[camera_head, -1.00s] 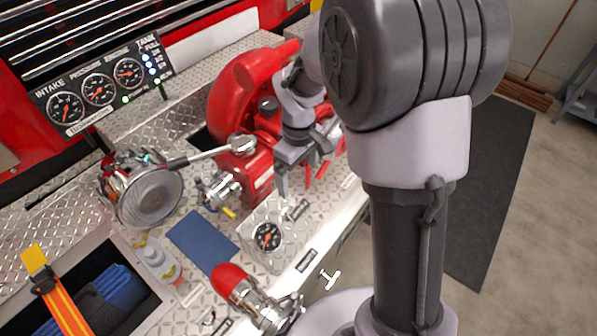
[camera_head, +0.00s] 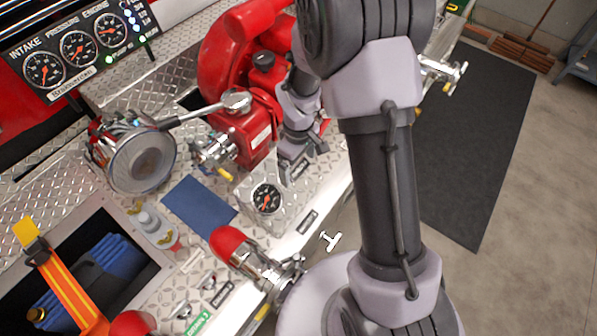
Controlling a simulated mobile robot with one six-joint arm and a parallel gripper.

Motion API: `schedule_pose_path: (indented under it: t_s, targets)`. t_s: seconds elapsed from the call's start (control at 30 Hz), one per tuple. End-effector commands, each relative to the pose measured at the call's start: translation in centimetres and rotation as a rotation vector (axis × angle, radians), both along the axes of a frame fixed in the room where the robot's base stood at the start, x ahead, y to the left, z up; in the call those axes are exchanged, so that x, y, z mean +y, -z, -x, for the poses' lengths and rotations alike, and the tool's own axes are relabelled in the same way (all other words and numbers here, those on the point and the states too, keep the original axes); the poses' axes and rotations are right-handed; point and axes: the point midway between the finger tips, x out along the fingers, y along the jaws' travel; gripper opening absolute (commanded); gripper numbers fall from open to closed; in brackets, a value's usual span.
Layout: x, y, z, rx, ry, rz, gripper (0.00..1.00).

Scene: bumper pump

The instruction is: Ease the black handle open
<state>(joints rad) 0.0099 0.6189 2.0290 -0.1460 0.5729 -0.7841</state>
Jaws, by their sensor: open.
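A chrome lever (camera_head: 190,115) reaches left from a round chrome joint beside the red pump body (camera_head: 250,130). Its left end is a dark, black-looking grip (camera_head: 165,124) next to a round clear-faced chrome fitting (camera_head: 141,161). A black knob (camera_head: 263,61) also sits on top of the red pump; I cannot tell for certain which one is the black handle. My gripper (camera_head: 292,172) is open and points down, to the right of the lever and just above the gauge block. It appears empty and touches neither black part. My arm hides part of the pump's right side.
A small gauge (camera_head: 267,198) and a red-capped chrome valve (camera_head: 240,252) lie below my gripper. A white T-handle (camera_head: 330,241) sticks out at the front edge. A blue mat (camera_head: 198,206) and an open bin (camera_head: 75,265) are left.

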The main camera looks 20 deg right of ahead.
Motion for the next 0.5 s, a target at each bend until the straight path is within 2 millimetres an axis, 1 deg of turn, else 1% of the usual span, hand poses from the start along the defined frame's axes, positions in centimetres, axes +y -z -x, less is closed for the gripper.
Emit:
schedule_pose_path:
  t_s: [0.03,0.1,0.2,0.5]
  targets:
    - [0.0,1.1,0.0,0.001,0.0,0.0,0.95]
    - [0.0,1.9,0.0,0.001,0.0,0.0,0.95]
    - [0.0,2.7,0.0,0.0,-0.001,0.0,0.95]
    - [0.0,2.8,0.0,-0.001,-0.001,0.0,0.95]
